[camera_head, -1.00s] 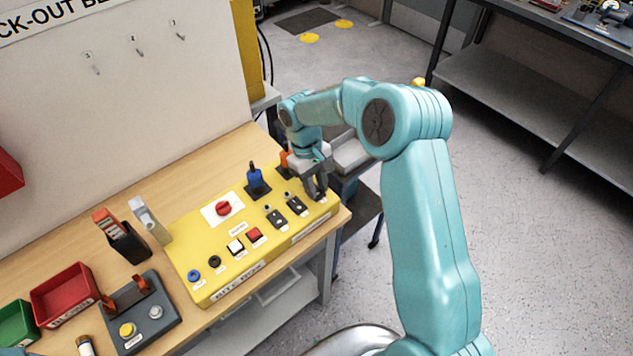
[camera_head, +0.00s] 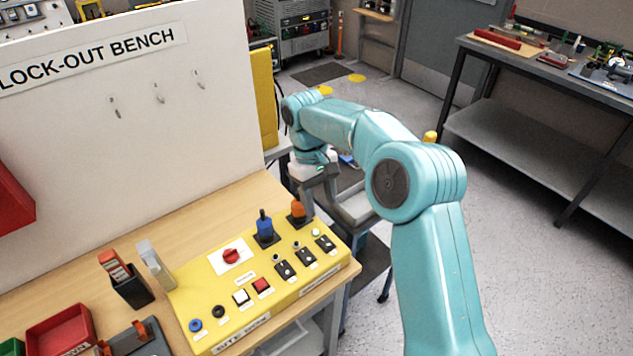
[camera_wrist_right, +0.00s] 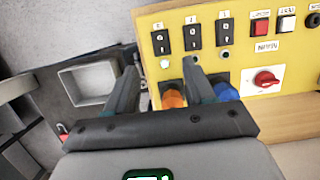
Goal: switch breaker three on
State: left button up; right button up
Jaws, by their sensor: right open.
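Three black breaker switches sit in a row on the yellow control box (camera_head: 222,285). The rightmost breaker (camera_head: 325,244) is at the box's right end and shows leftmost in the right wrist view (camera_wrist_right: 160,42). The middle breaker (camera_head: 305,257) and the left breaker (camera_head: 285,271) are beside it. The small round lamp by the rightmost breaker looks pale green; the other two look grey. The breaker numbers are too small to read surely. My right gripper (camera_head: 308,196) is open and empty, raised behind the box near the orange plug (camera_head: 298,210), apart from the breakers. My left gripper is out of view.
A blue plug (camera_head: 265,228) and a red rotary knob (camera_head: 231,256) are on the box, with several push buttons at its left. A grey cart (camera_head: 357,207) stands beyond the bench's right end. The white lock-out board (camera_head: 120,130) rises behind the bench.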

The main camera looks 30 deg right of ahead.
jog(key=v, duration=0.5)
jog(key=shift+r+p, duration=0.25)
jog(key=shift+p, duration=0.05)
